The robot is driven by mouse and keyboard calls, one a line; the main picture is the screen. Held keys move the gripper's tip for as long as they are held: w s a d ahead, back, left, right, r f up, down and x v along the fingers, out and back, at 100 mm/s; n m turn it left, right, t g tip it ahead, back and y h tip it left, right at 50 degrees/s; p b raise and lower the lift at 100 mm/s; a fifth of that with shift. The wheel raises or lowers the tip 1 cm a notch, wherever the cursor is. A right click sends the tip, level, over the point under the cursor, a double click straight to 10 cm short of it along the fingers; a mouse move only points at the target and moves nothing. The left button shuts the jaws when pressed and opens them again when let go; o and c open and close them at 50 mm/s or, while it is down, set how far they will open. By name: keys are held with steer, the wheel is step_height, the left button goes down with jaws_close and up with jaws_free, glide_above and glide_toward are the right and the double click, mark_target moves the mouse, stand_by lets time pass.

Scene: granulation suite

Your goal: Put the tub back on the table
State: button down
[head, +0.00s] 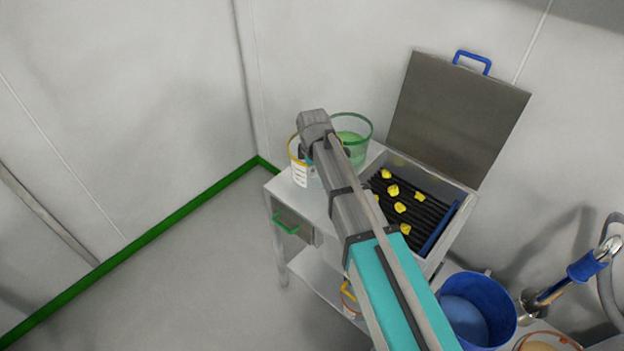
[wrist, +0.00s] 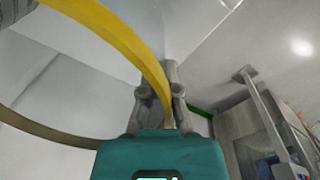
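A clear tub with a yellow rim and a white label (head: 300,174) shows at the left corner of the white table (head: 317,205), partly hidden behind my arm. My gripper is at this tub, its fingertips mostly hidden in the head view. In the wrist view my gripper (wrist: 162,98) has its fingers close together on the yellow rim (wrist: 135,42), one on each side. The tub looks upright. I cannot tell whether its base touches the table top. A second tub with a green rim (head: 358,125) stands just behind it to the right.
An open metal box with a dark grate (head: 421,213) and yellow pieces is on the right, its lid (head: 459,115) raised. A drawer with a green handle (head: 286,224) is below the table top. A blue bucket (head: 478,305) stands at the lower right. Floor is free at left.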

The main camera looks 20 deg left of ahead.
mark_target(313, 187)
steer(key=shift+w+a+f+b, duration=0.25)
steer(key=shift+w+f+b, duration=0.2)
steer(key=shift+f+b, duration=0.3)
steer(key=shift+s+f+b, duration=0.1)
steer(key=shift+f+b, duration=1.2)
steer(key=shift+f, duration=0.15)
steer(key=c, duration=0.8)
jaws_free()
steer(key=shift+r, duration=0.2)
steer(key=r+p, duration=1.2)
steer(key=shift+s+d, duration=0.15)
steer(key=shift+s, duration=0.25)
